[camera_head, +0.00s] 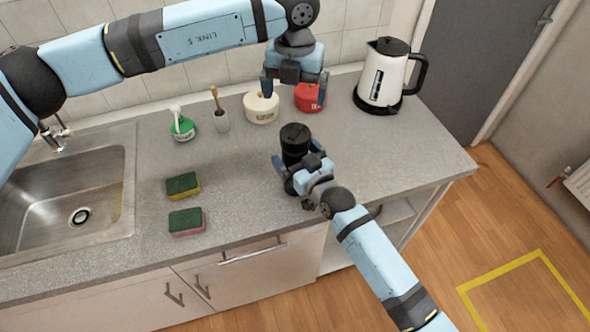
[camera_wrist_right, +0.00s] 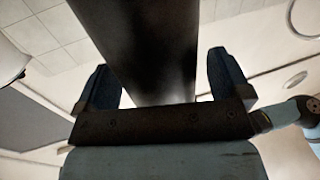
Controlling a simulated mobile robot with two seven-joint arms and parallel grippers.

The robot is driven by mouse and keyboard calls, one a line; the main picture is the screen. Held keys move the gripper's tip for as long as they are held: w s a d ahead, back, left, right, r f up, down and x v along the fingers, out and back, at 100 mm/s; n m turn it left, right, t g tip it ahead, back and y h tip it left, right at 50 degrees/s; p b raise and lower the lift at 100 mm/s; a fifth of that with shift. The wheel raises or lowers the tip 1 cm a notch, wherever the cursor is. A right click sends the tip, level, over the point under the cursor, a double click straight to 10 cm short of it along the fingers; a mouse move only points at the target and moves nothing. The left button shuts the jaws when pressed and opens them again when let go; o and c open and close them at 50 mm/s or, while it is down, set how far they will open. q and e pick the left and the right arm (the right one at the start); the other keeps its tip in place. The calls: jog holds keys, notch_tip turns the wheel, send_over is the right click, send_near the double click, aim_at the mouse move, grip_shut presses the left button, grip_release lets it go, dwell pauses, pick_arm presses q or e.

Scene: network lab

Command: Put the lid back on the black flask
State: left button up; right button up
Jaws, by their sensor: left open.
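The black flask (camera_head: 294,142) stands upright on the counter, its lower part partly hidden by my right gripper. Its top is a dark round; I cannot tell whether this is a lid or an open mouth. I see no separate lid. My right gripper (camera_head: 294,172) has its fingers on either side of the flask. In the right wrist view the dark flask body (camera_wrist_right: 150,50) stands between the fingers, with a narrow gap beside the right-hand one.
A cream pot (camera_head: 261,108) and red pot (camera_head: 308,98) stand at the back. A white kettle (camera_head: 380,80) is right of them. The counter's middle is clear.

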pick_arm(q)
notch_tip(320, 180, down, 2)
jog(key=shift+f+b, duration=0.15)
jog(key=shift+b, duration=0.95)
pick_arm(e)
jog(key=v, duration=1.4)
jog(key=shift+a, duration=0.1)
